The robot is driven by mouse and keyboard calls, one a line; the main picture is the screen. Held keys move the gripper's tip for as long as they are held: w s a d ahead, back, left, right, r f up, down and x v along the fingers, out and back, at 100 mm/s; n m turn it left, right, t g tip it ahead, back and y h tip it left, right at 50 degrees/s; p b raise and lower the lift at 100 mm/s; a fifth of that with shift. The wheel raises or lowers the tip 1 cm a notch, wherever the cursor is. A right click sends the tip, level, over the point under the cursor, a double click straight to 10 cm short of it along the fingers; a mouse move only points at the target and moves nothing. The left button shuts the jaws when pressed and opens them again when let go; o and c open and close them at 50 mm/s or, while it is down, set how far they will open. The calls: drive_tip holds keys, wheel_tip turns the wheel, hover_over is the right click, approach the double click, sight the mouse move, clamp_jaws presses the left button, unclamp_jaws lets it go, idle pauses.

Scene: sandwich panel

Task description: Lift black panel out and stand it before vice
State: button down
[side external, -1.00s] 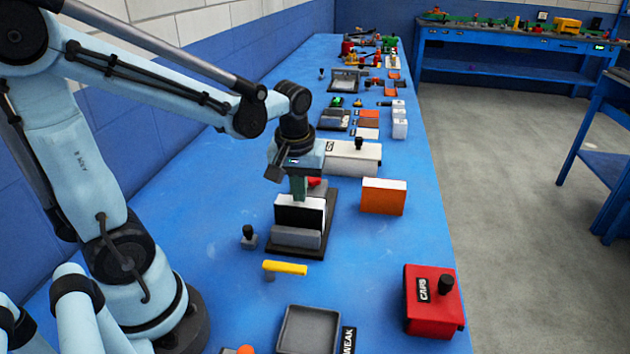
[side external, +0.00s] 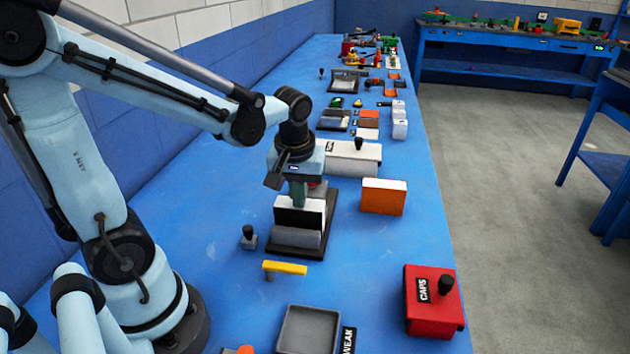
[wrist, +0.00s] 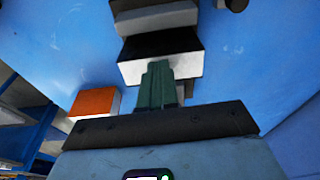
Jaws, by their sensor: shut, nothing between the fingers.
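A panel with a black broad face and a white top edge (side external: 299,216) stands in the dark vice (side external: 318,242), behind its grey front jaw (side external: 296,238). In the wrist view the black panel (wrist: 160,43) shows a white edge towards my fingers. My gripper (side external: 298,203) is above and at the far side of the panel. Its green fingers (wrist: 157,70) are shut together with nothing between them. The fingertips overlap the panel's white edge in the picture; I cannot tell whether they touch it. My gripper hides part of the vice's rear.
An orange block with a white top (side external: 384,197) stands right of the vice. A white box with a black knob (side external: 352,158) is behind. A black knob (side external: 249,237), a yellow bar (side external: 284,267), a grey tray (side external: 308,329) and a red box (side external: 433,301) are nearer. Bare blue bench lies between them.

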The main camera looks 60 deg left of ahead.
drive_tip(key=shift+s+d+f, duration=0.1)
drive_tip(key=shift+d+f, duration=0.1)
drive_tip(key=shift+r, duration=0.75)
drive_tip(key=s+d, duration=0.8)
drive_tip(key=shift+s+d, duration=0.1)
drive_tip(key=shift+d, duration=0.25)
